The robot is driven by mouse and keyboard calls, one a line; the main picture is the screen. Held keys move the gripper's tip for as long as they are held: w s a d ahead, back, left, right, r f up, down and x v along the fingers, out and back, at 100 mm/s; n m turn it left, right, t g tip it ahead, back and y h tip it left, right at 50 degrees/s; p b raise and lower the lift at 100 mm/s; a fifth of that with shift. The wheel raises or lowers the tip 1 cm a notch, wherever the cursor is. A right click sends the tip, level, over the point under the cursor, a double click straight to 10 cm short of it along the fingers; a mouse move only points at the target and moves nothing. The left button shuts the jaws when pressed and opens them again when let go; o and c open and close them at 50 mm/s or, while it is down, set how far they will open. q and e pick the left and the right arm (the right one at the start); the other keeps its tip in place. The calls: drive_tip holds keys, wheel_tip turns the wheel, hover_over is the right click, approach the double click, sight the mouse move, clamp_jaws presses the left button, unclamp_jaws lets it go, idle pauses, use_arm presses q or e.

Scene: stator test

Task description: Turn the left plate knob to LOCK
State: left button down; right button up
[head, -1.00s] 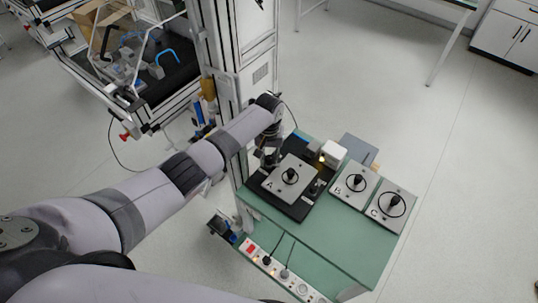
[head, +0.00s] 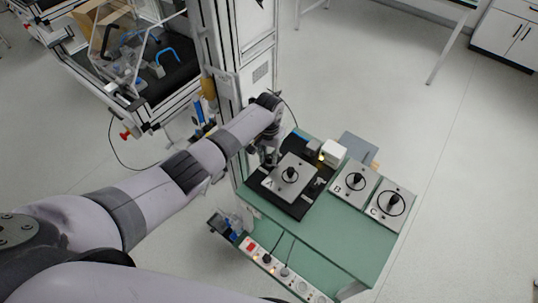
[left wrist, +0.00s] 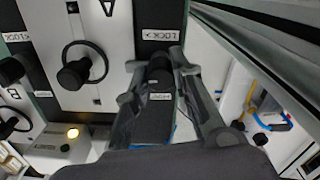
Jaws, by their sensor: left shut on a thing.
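Plate A (head: 284,185) is a grey plate with a central black knob, lying on a black base on the green table. The left plate knob (left wrist: 160,68) is black and stands on the black strip beside the plate, below a LOCK label with an arrow (left wrist: 157,31). My left gripper (left wrist: 158,78) has a finger on each side of this knob and is shut on it. In the head view my left gripper (head: 268,157) is at the plate's left edge and hides the knob. Another black knob (left wrist: 11,70) stands on the plate's other side. My right gripper is not in view.
Plates B (head: 345,193) and C (head: 380,207) lie to the right on the green table (head: 325,237). A white box (head: 333,152) with a lit lamp stands behind plate A. A metal frame column (head: 223,80) rises close behind my left arm. A power strip (head: 283,270) runs along the front.

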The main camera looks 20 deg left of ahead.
sight(269, 156)
use_arm(q)
drive_tip(key=c, duration=1.4)
unclamp_jaws()
drive_tip(key=shift+o, duration=0.2)
wheel_tip(269, 156, up, 12)
